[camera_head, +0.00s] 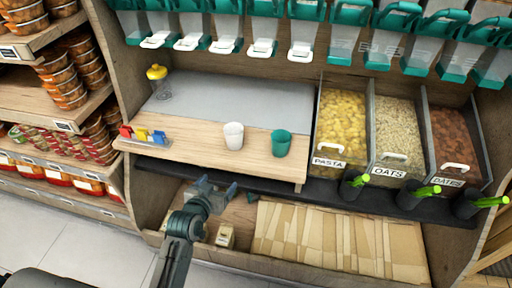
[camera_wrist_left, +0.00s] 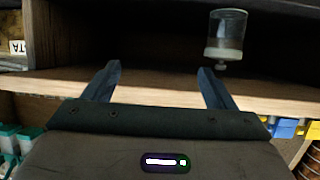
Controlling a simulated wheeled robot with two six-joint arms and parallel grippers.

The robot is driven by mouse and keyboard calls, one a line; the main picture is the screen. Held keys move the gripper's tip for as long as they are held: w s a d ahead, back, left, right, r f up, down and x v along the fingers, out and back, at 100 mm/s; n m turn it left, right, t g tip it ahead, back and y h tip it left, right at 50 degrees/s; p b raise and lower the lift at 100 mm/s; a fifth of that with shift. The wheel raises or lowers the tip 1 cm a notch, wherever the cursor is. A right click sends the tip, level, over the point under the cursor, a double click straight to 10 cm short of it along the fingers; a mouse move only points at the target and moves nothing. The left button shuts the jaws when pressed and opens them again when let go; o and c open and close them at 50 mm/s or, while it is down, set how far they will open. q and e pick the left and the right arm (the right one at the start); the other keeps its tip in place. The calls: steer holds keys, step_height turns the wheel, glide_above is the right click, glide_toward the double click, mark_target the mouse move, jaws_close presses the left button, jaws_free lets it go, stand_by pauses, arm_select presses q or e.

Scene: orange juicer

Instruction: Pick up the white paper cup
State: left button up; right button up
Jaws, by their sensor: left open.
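The white paper cup (camera_head: 233,136) stands upright on the wooden counter (camera_head: 200,150), left of a teal cup (camera_head: 281,143). My left gripper (camera_head: 217,187) is in front of the counter's front edge, below the white cup in the picture and apart from it. Its fingers are spread with nothing between them. The left wrist view also shows the open left gripper (camera_wrist_left: 160,85), facing a wooden edge. I cannot make out the white cup in that view. My right gripper is not in view.
Bins of pasta (camera_head: 340,125), oats (camera_head: 396,130) and dates (camera_head: 455,145) stand right. A clear container (camera_wrist_left: 226,35) shows in the wrist view. Paper bags (camera_head: 340,240) lie below.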

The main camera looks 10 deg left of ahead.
arm_select(q)
steer(key=shift+t, duration=0.7)
steer(key=r, duration=0.1)
steer(key=r+b, duration=0.1)
steer(key=r, duration=0.3)
steer(key=shift+w+d+r, duration=0.1)
steer(key=shift+w+d, duration=0.05)
steer(key=shift+d, duration=0.25)
steer(key=t, duration=0.3)
glide_toward(236, 124)
steer(key=w, duration=0.3)
steer(key=shift+w+n, duration=0.25)
steer(key=shift+n, duration=0.05)
steer(key=w, duration=0.5)
steer(key=shift+w+d, duration=0.35)
steer(key=shift+d, duration=0.05)
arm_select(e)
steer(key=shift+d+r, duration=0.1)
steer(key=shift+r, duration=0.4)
arm_select(q)
steer(key=shift+s, duration=0.1)
steer(key=c, duration=1)
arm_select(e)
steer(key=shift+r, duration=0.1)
